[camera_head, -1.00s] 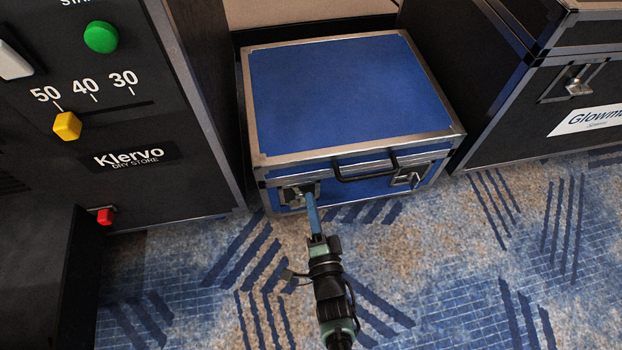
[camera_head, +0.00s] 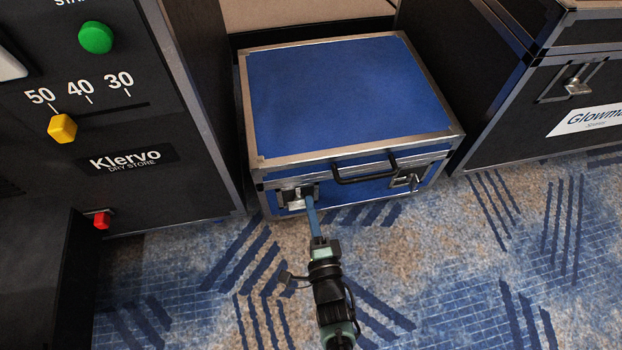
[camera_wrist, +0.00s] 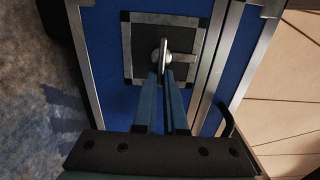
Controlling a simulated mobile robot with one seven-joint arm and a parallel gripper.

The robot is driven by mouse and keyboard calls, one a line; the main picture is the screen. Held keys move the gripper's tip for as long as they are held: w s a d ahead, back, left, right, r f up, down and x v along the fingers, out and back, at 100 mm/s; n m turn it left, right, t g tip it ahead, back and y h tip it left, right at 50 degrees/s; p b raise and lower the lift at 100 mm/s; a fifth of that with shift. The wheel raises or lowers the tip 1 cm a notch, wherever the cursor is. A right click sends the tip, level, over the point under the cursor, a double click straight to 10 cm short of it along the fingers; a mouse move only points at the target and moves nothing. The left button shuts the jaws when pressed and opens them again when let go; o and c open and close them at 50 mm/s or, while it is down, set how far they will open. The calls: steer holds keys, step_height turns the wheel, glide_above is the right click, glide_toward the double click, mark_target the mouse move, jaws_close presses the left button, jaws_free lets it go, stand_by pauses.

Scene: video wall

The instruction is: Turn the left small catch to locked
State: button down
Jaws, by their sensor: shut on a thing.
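A blue case (camera_head: 340,90) with metal edges stands on the carpet. Its left small catch (camera_head: 294,198) is on the front face, left of the black handle; in the wrist view the catch's silver turning piece (camera_wrist: 164,48) stands in a square metal frame. My gripper (camera_head: 310,204) reaches the left catch from the front. In the wrist view my gripper (camera_wrist: 163,76) has its two blue fingers close together on the turning piece, whose lower part they hide. The right catch (camera_head: 408,179) is on the same face, apart from my gripper.
A black handle (camera_head: 365,170) sits between the catches. A dark cabinet (camera_head: 130,200) with a yellow slider knob (camera_head: 62,129) and a red button (camera_head: 102,220) stands at left. Another dark case (camera_head: 520,130) stands at right. Patterned carpet (camera_head: 460,270) in front is clear.

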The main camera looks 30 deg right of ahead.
steer(key=c, duration=1)
jaws_free()
steer(key=shift+a, duration=0.1)
steer(key=p+v, duration=0.5)
steer(key=v, duration=0.8)
